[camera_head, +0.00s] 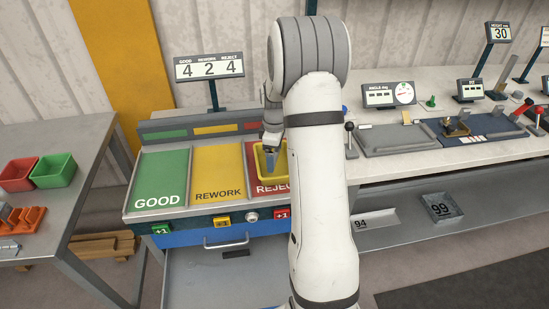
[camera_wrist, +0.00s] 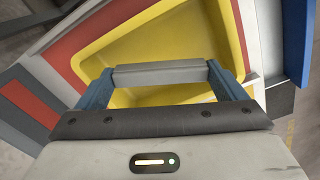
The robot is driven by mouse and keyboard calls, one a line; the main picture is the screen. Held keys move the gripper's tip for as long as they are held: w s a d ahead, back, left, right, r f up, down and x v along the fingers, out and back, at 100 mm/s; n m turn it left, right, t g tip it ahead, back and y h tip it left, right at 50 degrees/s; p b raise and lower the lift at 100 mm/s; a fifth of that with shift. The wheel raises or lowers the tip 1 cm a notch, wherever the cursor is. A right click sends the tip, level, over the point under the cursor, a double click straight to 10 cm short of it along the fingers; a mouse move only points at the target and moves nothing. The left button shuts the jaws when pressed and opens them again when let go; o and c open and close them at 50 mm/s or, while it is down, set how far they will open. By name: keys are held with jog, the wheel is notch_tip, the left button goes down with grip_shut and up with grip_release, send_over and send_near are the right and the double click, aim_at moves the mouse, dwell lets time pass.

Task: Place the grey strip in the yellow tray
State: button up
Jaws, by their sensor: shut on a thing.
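The yellow tray (camera_head: 260,158) stands on the red REJECT panel, partly hidden behind my arm. It also fills the upper middle of the wrist view (camera_wrist: 160,48). My gripper (camera_head: 271,158) is over the tray in the head view. In the wrist view my gripper (camera_wrist: 160,75) has its two blue fingers on the ends of the grey strip (camera_wrist: 160,74). The strip lies crosswise between the fingertips, over the near part of the tray's opening. I cannot tell whether it touches the tray floor.
The green GOOD panel (camera_head: 162,178) and yellow REWORK panel (camera_head: 218,172) are bare. A counter sign (camera_head: 209,67) stands behind them. A red bin (camera_head: 18,174) and green bin (camera_head: 54,170) sit on the left table. An open drawer (camera_head: 222,275) juts out below. Gauges and fixtures stand on the right bench.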

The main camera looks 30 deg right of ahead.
jog(key=shift+f, duration=1.25)
jog(key=shift+f, duration=0.2)
jog(key=o, duration=0.7)
jog(key=shift+r, duration=0.15)
